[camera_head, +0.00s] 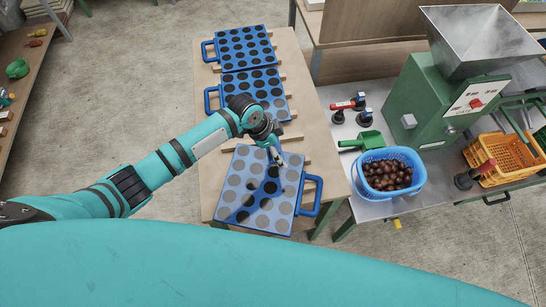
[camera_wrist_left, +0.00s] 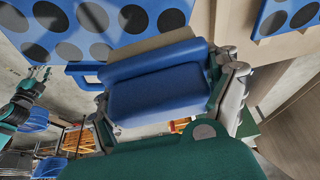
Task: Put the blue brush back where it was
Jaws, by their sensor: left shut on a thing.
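My left gripper (camera_head: 277,158) is over the near blue board with round spots (camera_head: 300,217) on the wooden table. In the left wrist view its fingers (camera_wrist_left: 170,98) are shut on a blue block-like thing (camera_wrist_left: 155,85), which I take to be the blue brush. I cannot make out bristles. In the head view the gripper and arm hide most of it, and I cannot tell whether it touches the board. My right gripper (camera_wrist_left: 40,74) seems to show small at the left of the wrist view; its jaws are too small to read.
Two more blue boards (camera_head: 246,47) (camera_head: 256,95) lie farther back on the table (camera_head: 292,60). To the right, a metal bench holds a blue basket of chestnuts (camera_head: 360,180), a green scoop (camera_head: 362,140), red and blue handled tools (camera_head: 349,104), a green hopper machine (camera_head: 420,90) and an orange crate (camera_head: 500,155).

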